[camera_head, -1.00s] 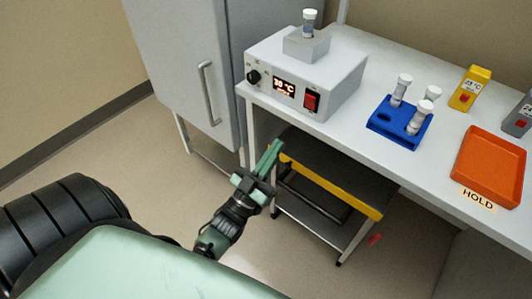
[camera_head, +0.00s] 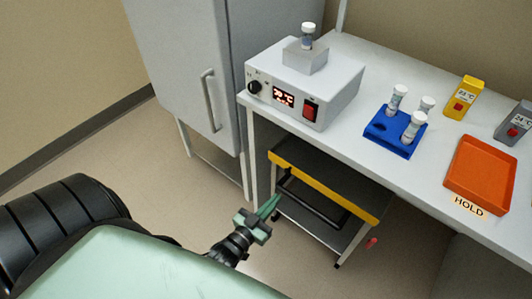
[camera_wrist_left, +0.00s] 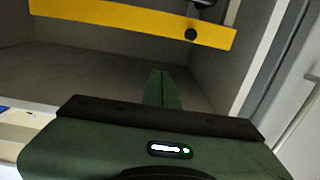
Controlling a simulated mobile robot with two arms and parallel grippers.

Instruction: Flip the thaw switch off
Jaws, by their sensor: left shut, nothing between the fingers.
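The thaw unit (camera_head: 295,92) is a white box on the bench at the back, with a knob, a lit red display and a red rocker switch (camera_head: 310,111) on its front. A capped vial (camera_head: 308,35) stands in the block on top. The switch's on or off position is too small to tell. My left gripper (camera_head: 270,205) is shut and empty, below the bench top and in front of the lower shelf, well apart from the switch. In the left wrist view its closed green fingers (camera_wrist_left: 162,90) point towards the yellow-edged shelf. My right gripper is not in view.
A blue rack (camera_head: 390,137) with capped vials, an orange tray (camera_head: 480,176) by a HOLD label, and yellow (camera_head: 465,97) and grey (camera_head: 515,122) temperature devices sit on the bench. A yellow-edged shelf (camera_head: 325,182) lies below. A grey cabinet (camera_head: 185,70) stands left.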

